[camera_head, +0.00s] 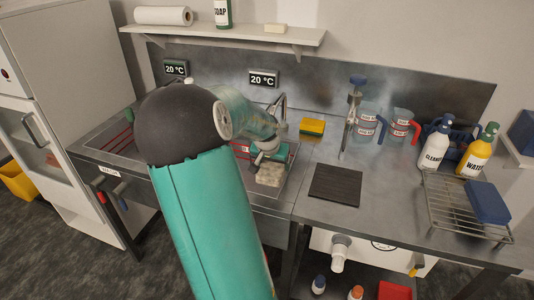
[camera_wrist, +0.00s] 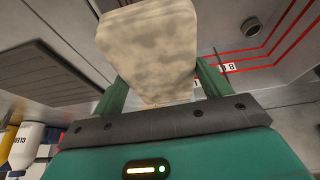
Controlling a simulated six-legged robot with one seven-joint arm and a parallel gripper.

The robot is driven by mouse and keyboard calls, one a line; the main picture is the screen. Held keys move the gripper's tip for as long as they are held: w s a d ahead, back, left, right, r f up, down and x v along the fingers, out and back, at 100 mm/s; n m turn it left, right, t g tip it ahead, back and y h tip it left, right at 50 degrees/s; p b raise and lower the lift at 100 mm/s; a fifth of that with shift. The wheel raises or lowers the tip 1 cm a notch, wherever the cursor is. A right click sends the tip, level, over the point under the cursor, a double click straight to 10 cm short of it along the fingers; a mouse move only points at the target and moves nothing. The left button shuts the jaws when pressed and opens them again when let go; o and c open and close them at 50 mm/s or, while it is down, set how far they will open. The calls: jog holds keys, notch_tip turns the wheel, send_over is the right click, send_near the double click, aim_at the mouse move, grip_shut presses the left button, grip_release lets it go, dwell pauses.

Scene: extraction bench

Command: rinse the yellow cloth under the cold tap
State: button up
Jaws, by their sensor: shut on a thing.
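A pale yellowish-beige cloth with grey stains (camera_head: 269,174) hangs from my gripper (camera_head: 266,154) over the right sink (camera_head: 272,192). In the wrist view the cloth (camera_wrist: 148,45) is held between the two green fingers of my gripper (camera_wrist: 160,82), which is shut on it. A metal tap (camera_head: 281,104) rises at the back of this sink, just behind my gripper. My arm partly hides the tap and the sink, and no water can be made out. The wrist view shows the sink's red lines and a round drain (camera_wrist: 250,27).
Two displays read 20 °C, one at the left (camera_head: 176,68) and one above the tap (camera_head: 263,79). A yellow-green sponge (camera_head: 312,126), a dark ribbed mat (camera_head: 335,185), mugs (camera_head: 367,122), bottles (camera_head: 435,146) and a wire rack (camera_head: 455,205) stand to the right.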

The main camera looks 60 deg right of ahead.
aim_at(279, 170)
jog(key=shift+s+a+r, duration=0.8)
jog(key=shift+r, duration=0.15)
jog(key=shift+s+a+r, duration=0.75)
jog(key=shift+a+r, duration=0.05)
jog(key=shift+r, duration=0.1)
jog(key=shift+s+a+r, duration=0.1)
jog(key=shift+s+a, duration=0.05)
jog(key=shift+s, duration=0.05)
